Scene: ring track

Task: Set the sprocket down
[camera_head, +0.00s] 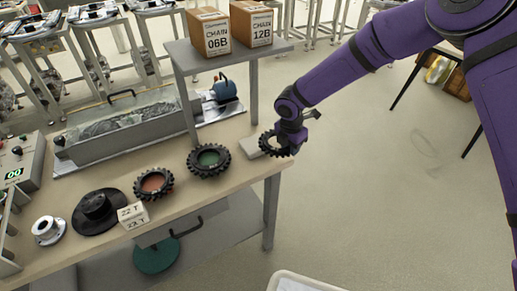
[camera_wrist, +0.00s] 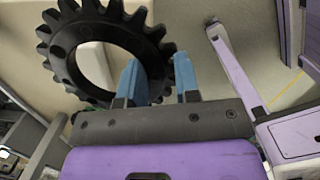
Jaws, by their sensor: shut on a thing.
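A black toothed sprocket ring (camera_head: 265,144) is held by my gripper (camera_head: 290,139) at the right end of the workbench (camera_head: 232,182). In the wrist view the sprocket (camera_wrist: 105,20) fills the upper left, with one side of its rim between the blue fingers of my gripper (camera_wrist: 158,75). The sprocket is over or just above a pale grey block (camera_head: 252,148); I cannot tell whether they touch. Two more black sprockets lie on the bench, one with a green centre (camera_head: 208,160) and one with a reddish centre (camera_head: 153,184).
A small white label block (camera_head: 133,215), a black hub (camera_head: 97,210) and a white flange (camera_head: 47,231) stand at the left. Chain boxes (camera_head: 209,32) (camera_head: 251,24) sit on a raised shelf (camera_head: 205,58). A long clear-topped tray (camera_head: 128,132) lies behind. Open floor is to the right.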

